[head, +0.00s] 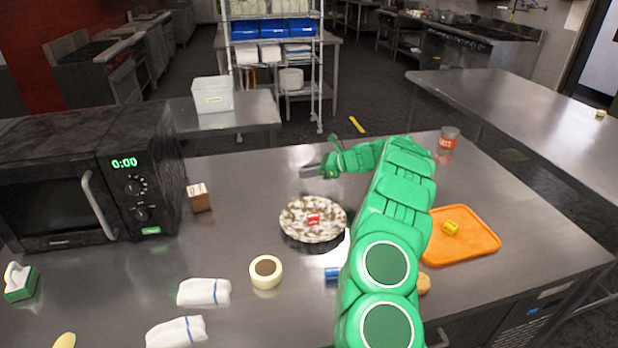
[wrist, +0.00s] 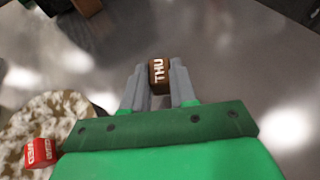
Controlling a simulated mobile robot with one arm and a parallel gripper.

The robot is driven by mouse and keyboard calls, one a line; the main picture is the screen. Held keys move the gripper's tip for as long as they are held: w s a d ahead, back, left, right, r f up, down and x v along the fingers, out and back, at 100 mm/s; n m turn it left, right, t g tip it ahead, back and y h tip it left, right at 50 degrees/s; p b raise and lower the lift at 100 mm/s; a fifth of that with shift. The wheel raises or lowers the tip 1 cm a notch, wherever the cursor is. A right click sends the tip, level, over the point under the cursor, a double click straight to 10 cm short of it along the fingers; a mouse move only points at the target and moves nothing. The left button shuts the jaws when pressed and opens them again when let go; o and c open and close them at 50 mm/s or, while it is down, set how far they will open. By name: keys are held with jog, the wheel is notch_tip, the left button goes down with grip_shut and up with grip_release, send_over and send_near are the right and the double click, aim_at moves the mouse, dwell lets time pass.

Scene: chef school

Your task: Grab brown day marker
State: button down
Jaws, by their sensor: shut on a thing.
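The brown day marker (wrist: 158,74), a small brown block with white "THU" lettering, is between the fingertips of my gripper (wrist: 160,82) in the wrist view. The grey fingers are shut on its two sides. In the head view my gripper (head: 310,170) is over the steel table, behind the patterned plate; the marker cannot be made out there. I cannot tell whether the marker touches the table.
A red marker (head: 313,220) lies on the patterned plate (head: 296,232). A yellow marker (head: 450,228) lies on the orange tray (head: 470,245). A blue piece (head: 332,273) is beside my arm. A brown block (head: 198,197) stands by the microwave (head: 60,190). Table behind my gripper is clear.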

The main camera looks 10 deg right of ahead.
jog(key=s+a+r, duration=0.1)
jog(key=s+r, duration=0.8)
jog(key=s, duration=0.4)
jog(key=shift+s+r, duration=0.2)
jog(key=shift+s, duration=0.1)
